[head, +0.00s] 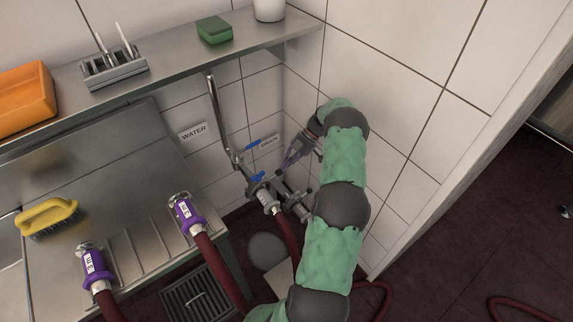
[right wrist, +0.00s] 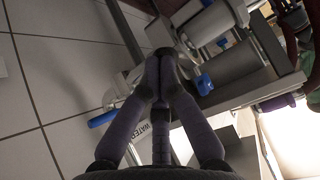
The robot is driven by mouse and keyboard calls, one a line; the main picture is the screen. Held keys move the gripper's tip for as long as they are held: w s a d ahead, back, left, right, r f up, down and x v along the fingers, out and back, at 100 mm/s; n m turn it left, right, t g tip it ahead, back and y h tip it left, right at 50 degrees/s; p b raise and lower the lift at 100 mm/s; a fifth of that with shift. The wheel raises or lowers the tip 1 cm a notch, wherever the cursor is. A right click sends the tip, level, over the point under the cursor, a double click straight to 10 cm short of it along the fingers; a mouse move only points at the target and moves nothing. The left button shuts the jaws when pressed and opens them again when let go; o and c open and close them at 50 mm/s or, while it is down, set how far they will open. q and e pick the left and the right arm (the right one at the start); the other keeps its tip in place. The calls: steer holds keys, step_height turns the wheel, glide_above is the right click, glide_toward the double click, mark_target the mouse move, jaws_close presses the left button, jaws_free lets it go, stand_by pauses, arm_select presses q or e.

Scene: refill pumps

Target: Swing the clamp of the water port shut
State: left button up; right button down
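The water port (head: 262,189) is at the foot of the metal pipe near the WATER sign (head: 194,132), with a dark red hose (head: 286,232) leading down from its white-labelled coupling (head: 269,204). Blue handles (head: 257,177) show beside it. My right gripper (head: 283,168) reaches down from the upper right beside the port. In the right wrist view its fingertips (right wrist: 164,62) are together, close to the metal fittings (right wrist: 222,28) and a blue lever (right wrist: 204,84). A dark piece shows at the tips; I cannot tell whether they grip it. The clamp's position is unclear. My left gripper is not in view.
A second fitting (head: 299,208) is close beside the port, partly behind my right arm. Two purple couplings (head: 187,212) (head: 94,265) with hoses and a yellow brush (head: 47,217) lie on the steel counter (head: 128,205). A shelf (head: 172,65) runs above. Tiled walls close in the corner.

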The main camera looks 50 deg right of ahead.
step_height(320, 180, up, 10)
stand_by(0.4)
steer(key=shift+f, duration=0.15)
